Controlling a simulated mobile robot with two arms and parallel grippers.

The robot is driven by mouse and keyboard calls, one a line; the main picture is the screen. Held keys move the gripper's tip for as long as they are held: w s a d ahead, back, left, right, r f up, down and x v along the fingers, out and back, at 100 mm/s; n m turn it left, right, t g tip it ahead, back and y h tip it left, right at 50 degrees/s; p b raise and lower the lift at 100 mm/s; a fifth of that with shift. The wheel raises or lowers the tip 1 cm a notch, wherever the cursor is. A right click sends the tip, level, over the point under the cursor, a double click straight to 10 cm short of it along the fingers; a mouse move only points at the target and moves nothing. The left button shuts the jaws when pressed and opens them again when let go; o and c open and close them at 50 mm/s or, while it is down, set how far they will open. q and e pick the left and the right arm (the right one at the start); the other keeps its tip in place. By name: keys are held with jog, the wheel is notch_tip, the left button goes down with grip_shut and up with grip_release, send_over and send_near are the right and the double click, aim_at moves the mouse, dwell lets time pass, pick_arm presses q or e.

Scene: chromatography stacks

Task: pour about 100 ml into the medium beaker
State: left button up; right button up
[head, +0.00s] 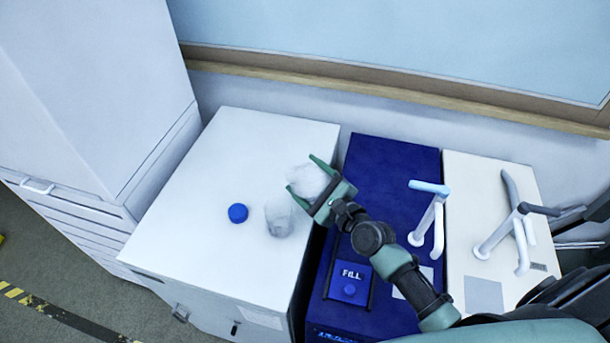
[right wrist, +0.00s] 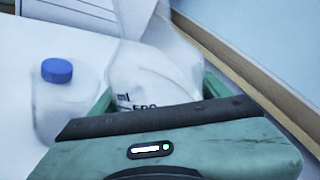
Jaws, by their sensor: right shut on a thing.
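My right gripper (head: 322,185) is shut on a clear glass vessel (head: 306,180), which it holds close to the bench's right side. In the right wrist view this held vessel (right wrist: 155,75) is wide below and narrower above, with "ml" and what looks like "500" printed on it. Its contents cannot be made out. A clear beaker (head: 279,217) stands on the white bench (head: 195,185), just left of and nearer than the held vessel. It appears at the left of the right wrist view (right wrist: 62,112). No stream shows between them. My left gripper is out of view.
A blue cap (head: 238,213) is on the bench left of the beaker. A blue unit (head: 392,165) with a FILL panel (head: 351,283) and a tap (head: 430,213) stands right of the bench. A cream unit (head: 486,179) with taps is farther right. The bench's left part is clear.

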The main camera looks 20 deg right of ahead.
dwell(0.4)
jog(key=shift+w+d+f+n+b, duration=0.1)
jog(key=shift+d+f+n+b, duration=0.15)
jog(key=shift+f+n, duration=0.3)
jog(key=shift+f, duration=0.1)
jog(key=shift+d+f+n+h, duration=0.1)
jog(key=shift+f+n+h, duration=0.2)
jog(key=shift+f+n, duration=0.15)
dwell(0.4)
jog(key=shift+d+n+p, duration=0.1)
jog(key=shift+n+p, duration=0.2)
jog(key=shift+f, duration=0.15)
jog(key=shift+n, duration=0.3)
